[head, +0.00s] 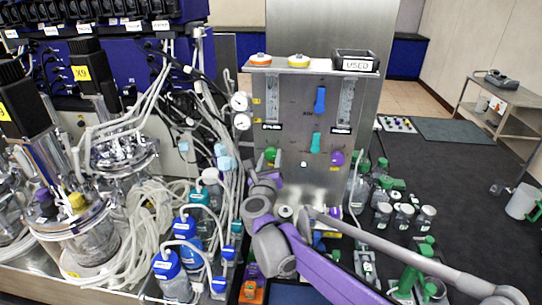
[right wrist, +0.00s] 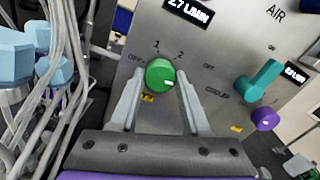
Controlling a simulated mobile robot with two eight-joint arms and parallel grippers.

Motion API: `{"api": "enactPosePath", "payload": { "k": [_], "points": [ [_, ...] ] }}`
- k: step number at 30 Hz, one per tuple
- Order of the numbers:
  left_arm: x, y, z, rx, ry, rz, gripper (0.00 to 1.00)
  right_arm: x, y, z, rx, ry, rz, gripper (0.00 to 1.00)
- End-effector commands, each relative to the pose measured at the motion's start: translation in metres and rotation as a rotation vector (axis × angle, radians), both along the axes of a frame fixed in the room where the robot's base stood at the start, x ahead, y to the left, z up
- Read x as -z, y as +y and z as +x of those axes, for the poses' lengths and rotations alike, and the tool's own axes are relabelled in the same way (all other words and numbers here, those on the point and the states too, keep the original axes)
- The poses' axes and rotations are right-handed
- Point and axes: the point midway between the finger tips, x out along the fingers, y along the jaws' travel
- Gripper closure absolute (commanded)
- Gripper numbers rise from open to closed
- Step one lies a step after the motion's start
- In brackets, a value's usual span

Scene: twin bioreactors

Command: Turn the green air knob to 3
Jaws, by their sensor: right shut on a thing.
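The green air knob (right wrist: 159,75) sits on the steel panel, and the right wrist view shows it between the fingertips of my right gripper (right wrist: 160,84). The fingers are closed on the knob's two sides. A pale pointer mark shows on its right half. Marks OFF, 1 and 2 show around it; I see no 3. A display reading about 2.7 L/MIN (right wrist: 189,12) is above. In the head view the green knob (head: 270,155) is just above my right gripper (head: 268,169), at the panel's lower left. My left gripper is not in view.
A teal lever (right wrist: 258,80) and a purple knob (right wrist: 265,118) sit to the right on the panel (head: 300,110). Tubes (right wrist: 70,70) hang close on the left. Bottles with blue caps (head: 168,265) stand left of my arm, and jars (head: 404,216) stand right.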

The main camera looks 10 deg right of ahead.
Motion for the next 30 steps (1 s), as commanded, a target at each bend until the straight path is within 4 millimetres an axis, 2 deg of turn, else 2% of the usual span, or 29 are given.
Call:
{"api": "enactPosePath", "payload": {
  "k": [10, 26, 27, 30],
  "points": [
    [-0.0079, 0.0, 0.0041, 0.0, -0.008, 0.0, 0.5, -0.0003, 0.0007, 0.0003, -0.001, -0.035, 0.124, 1.0],
    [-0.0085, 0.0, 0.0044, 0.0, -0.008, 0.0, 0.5, 0.0003, 0.0006, 0.0002, -0.001, -0.041, 0.143, 1.0],
    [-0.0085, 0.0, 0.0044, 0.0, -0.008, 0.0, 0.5, 0.0003, 0.0006, 0.0002, -0.001, -0.041, 0.143, 0.46],
    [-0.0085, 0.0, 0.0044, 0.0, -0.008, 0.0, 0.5, 0.0003, 0.0005, 0.0001, 0.0, -0.041, 0.142, 0.28]
  ]
}}
